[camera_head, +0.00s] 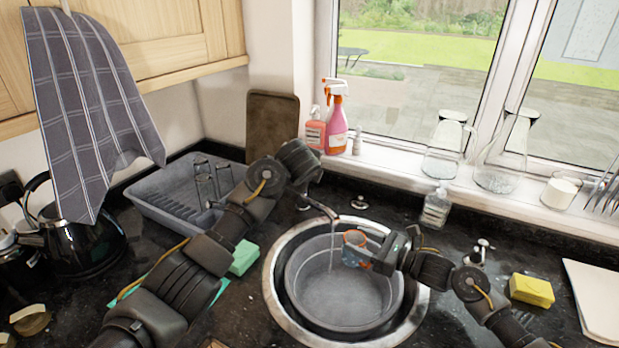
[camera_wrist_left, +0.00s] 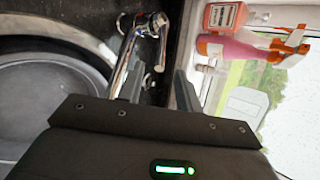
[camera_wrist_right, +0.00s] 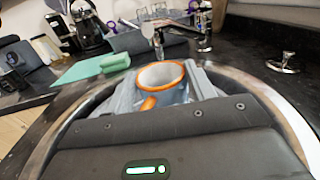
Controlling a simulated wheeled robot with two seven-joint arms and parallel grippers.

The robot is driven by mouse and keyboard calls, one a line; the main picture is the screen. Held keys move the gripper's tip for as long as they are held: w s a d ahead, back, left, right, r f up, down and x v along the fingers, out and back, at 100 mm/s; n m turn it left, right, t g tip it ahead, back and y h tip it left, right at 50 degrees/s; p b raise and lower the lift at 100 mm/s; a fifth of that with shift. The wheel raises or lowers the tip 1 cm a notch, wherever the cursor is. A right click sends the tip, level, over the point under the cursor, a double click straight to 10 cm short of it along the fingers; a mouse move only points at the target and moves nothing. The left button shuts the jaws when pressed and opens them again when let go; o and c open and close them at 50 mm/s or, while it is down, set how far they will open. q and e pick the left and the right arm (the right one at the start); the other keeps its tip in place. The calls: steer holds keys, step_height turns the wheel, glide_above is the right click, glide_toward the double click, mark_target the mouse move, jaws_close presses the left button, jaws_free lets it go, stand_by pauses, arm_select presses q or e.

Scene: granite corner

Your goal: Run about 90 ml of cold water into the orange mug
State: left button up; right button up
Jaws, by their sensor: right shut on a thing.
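The orange mug (camera_head: 355,240), grey-blue with an orange rim and handle, is between the fingers of my right gripper (camera_head: 372,256), above the sink bowl. In the right wrist view the mug (camera_wrist_right: 163,76) is roughly upright between my right fingers (camera_wrist_right: 168,88); I cannot make out its contents. The chrome tap's spout (camera_head: 322,208) ends at the left of the mug. A thin pale stream (camera_head: 331,252) seems to fall from it, left of the mug in the head view. My left gripper (camera_wrist_left: 158,90) is open beside the tap (camera_wrist_left: 150,35), nothing between its fingers.
A grey basin (camera_head: 300,290) sits in the round sink. Spray and soap bottles (camera_head: 337,120) and glass jugs (camera_head: 447,145) line the sill. A grey dish rack (camera_head: 165,190) is left; a yellow sponge (camera_head: 531,290) is right. A soap bottle (camera_head: 436,206) stands behind the sink.

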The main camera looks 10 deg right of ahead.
arm_select(q)
steer(key=shift+x, duration=3.35)
steer(key=shift+d, duration=0.15)
steer(key=shift+c, duration=0.4)
jaws_close()
